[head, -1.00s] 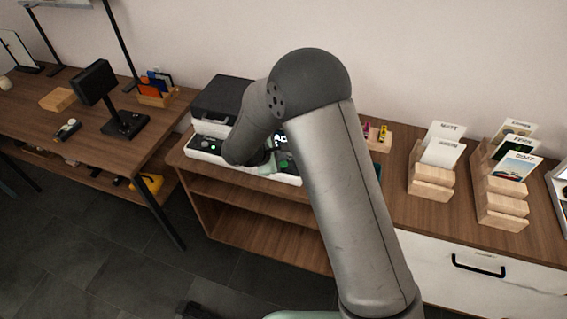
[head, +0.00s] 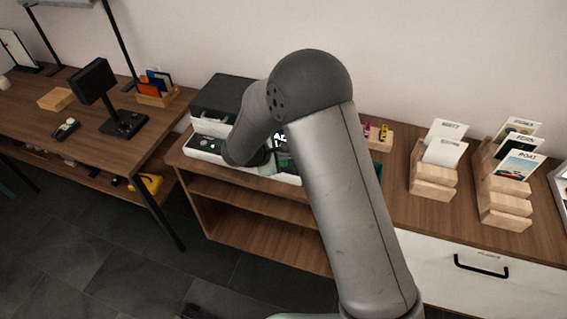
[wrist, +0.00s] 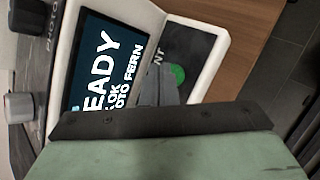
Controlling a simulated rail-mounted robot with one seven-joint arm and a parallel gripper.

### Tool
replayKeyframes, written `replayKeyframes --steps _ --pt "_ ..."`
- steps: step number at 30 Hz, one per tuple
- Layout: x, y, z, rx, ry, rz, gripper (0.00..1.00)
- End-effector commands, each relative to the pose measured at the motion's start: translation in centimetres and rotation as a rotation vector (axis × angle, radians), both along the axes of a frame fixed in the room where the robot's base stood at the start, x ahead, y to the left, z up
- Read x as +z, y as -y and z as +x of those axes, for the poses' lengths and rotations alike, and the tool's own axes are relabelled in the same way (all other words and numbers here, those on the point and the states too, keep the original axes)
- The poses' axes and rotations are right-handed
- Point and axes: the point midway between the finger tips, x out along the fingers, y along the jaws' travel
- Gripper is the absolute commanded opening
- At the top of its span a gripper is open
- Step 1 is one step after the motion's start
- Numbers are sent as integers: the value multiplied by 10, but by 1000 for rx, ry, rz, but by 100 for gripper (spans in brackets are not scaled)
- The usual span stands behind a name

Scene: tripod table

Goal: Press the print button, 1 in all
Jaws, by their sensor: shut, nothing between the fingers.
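The green print button (wrist: 178,75) sits on a dark panel (wrist: 192,48) with partly hidden lettering ending in "NT" in the wrist view. My gripper (wrist: 160,92) is shut and empty, its fingertips right beside the button and overlapping its edge in the picture. I cannot tell whether they touch it. A lit screen (wrist: 100,65) beside the panel shows "READY", "OK" and "PHOTO FERN", with the first letters cut off. In the head view my arm covers much of the white machine (head: 200,156), and the button and fingertips are hidden.
A black box (head: 222,95) stands behind the machine. A desk (head: 60,120) with a black stand-mounted device (head: 97,82) is at left.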

Motion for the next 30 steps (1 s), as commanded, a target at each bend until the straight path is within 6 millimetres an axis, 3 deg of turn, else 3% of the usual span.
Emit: replayKeyframes --steps 30 --pt "-8 0 0 1 0 -1 0"
